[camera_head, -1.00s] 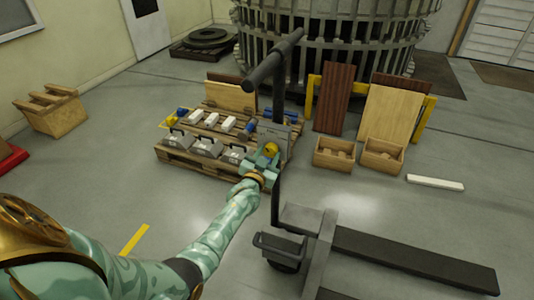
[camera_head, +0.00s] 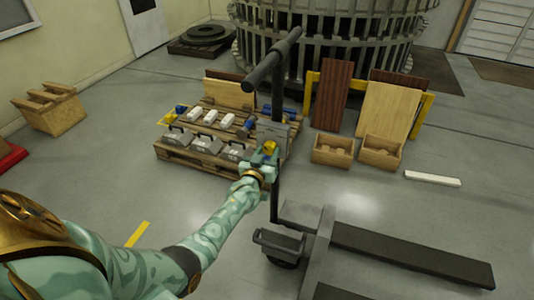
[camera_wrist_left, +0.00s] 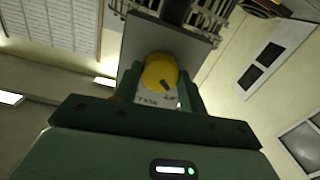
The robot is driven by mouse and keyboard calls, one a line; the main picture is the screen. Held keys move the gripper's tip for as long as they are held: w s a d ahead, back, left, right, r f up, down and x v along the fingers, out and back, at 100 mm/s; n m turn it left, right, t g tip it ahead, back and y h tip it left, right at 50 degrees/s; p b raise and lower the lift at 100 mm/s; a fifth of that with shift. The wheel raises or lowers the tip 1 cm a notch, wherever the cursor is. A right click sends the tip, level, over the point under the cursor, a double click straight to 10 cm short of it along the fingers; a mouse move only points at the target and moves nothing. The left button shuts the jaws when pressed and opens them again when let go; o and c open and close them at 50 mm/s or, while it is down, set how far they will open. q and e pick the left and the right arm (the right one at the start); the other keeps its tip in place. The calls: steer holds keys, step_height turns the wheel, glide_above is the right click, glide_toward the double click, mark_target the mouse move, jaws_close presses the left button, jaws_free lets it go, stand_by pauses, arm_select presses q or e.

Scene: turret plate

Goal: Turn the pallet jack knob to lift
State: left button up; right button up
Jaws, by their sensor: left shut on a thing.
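The yellow knob (camera_head: 270,148) sits on the grey control plate (camera_head: 274,131) of the pallet jack's upright post. My left gripper (camera_head: 264,157) is shut on the knob, with a finger on each side. In the left wrist view the knob (camera_wrist_left: 160,71) is between the green fingers, and a dark pointer mark shows on its lower part. Lettering on the plate beneath the knob appears upside down; it looks like ROLL and LIFT. I cannot tell exactly which word the mark meets. The pallet jack's forks (camera_head: 410,258) lie low over the floor. My right gripper is not in view.
A wooden pallet (camera_head: 183,158) with grey weights and small parts stands just behind the post. The black handle bar (camera_head: 272,61) rises above my gripper. Two wooden boxes (camera_head: 333,150) (camera_head: 381,152) and a white bar (camera_head: 432,178) lie to the right.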

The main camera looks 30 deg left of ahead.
arm_select(q)
steer(key=o, duration=1)
steer(key=p+v, duration=0.5)
steer(key=v, duration=1.1)
steer(key=shift+s+f, duration=0.1)
steer(key=shift+s, duration=0.1)
